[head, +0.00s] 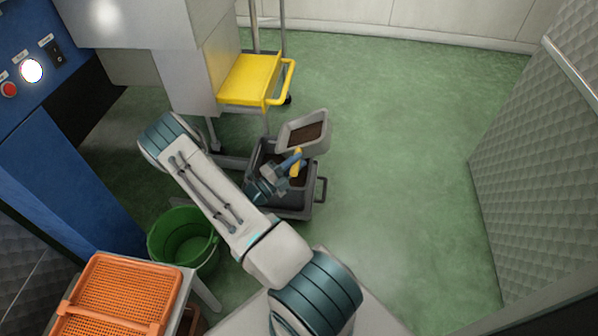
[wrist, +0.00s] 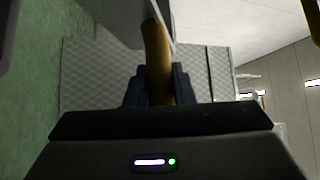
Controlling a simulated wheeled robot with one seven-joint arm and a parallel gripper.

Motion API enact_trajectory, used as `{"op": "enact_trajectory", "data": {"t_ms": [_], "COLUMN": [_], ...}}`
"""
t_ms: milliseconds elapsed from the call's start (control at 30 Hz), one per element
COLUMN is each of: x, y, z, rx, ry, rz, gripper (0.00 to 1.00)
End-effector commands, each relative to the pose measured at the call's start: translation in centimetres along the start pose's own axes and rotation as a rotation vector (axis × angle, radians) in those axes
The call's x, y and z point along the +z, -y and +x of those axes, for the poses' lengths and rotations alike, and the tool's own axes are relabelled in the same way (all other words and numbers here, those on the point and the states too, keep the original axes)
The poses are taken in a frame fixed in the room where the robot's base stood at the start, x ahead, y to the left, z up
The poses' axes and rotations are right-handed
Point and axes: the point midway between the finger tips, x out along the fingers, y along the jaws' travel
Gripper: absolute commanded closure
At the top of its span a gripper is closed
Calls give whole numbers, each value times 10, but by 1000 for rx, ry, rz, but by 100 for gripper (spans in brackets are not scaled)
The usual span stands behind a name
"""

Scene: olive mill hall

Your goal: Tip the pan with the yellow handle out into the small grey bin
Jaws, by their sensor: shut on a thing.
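The pan (head: 290,143) is light grey with dark brown stuff in it and a yellow handle (head: 296,161). My gripper (head: 291,166) is shut on the yellow handle and holds the pan over the far right part of a dark grey bin (head: 293,213). Pan and bin look apart, but their exact height gap is unclear. In the wrist view the handle (wrist: 157,50) runs between my gripper's fingers (wrist: 158,85), with the pan's grey side (wrist: 112,20) above. My gripper and the pan hide much of the bin's inside.
A yellow-shelved trolley (head: 248,80) stands behind the bin. A green bucket (head: 183,240) and an orange crate (head: 120,298) are at the lower left. A blue control cabinet (head: 60,160) is at the left. Green floor is clear at the right.

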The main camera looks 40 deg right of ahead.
Motion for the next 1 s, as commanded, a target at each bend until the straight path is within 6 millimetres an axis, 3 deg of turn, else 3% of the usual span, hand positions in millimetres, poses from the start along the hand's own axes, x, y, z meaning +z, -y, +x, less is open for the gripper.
{"op": "enact_trajectory", "data": {"t_ms": [333,1000], "x": [6,51], "y": [28,31], "z": [-6,-50], "rx": [-413,-1006], "ry": [2,7], "rz": [-406,-1005], "gripper": [100,100]}}
